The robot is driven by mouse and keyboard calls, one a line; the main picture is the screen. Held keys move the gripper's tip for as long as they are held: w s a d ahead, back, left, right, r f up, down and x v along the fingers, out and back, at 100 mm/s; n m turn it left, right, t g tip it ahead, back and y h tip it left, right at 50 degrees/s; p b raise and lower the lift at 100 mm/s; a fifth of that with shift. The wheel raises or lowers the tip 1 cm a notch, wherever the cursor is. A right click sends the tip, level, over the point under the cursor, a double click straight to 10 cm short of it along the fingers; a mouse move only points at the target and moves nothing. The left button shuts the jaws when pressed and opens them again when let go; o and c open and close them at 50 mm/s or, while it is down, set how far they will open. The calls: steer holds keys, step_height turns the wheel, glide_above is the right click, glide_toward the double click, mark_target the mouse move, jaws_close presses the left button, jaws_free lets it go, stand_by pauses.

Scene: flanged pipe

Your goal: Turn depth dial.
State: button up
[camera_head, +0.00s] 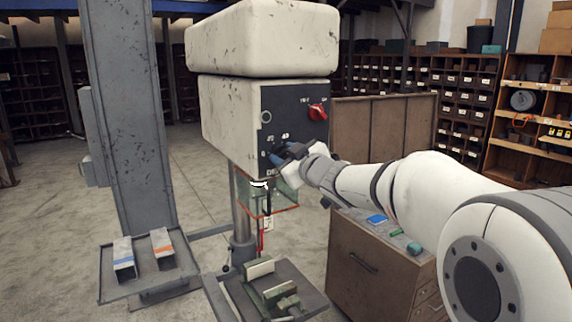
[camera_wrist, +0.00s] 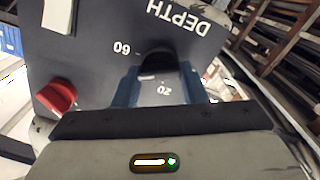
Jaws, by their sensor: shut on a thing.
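The depth dial (camera_wrist: 158,62) is a dark round knob on the dark front panel (camera_wrist: 95,55) of the drill press head. In the wrist view the word DEPTH and the numbers 60 and 20 are printed around it, upside down. My gripper (camera_wrist: 160,82) has its blue fingers on either side of the dial and is shut on it. In the head view my gripper (camera_head: 283,153) is against the lower part of the panel (camera_head: 290,105) and covers most of the dial. The dial's pointer cannot be made out.
A red switch knob (camera_head: 318,112) sits higher on the panel; it also shows in the wrist view (camera_wrist: 57,96). A clear guard (camera_head: 284,192) hangs below the head. A vise (camera_head: 282,292) stands on the table beneath. A brown cabinet (camera_head: 370,262) stands below my arm.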

steer(key=n+b, duration=0.3)
steer(key=n, duration=0.3)
steer(key=shift+a+b, duration=0.1)
steer(key=shift+b, duration=0.25)
steer(key=shift+s+n, duration=0.1)
steer(key=shift+n, duration=0.2)
steer(key=o, duration=1)
steer(key=v, duration=0.7)
steer(key=shift+s+d+b, duration=0.25)
steer(key=shift+s+b, duration=0.1)
steer(key=shift+b, duration=0.1)
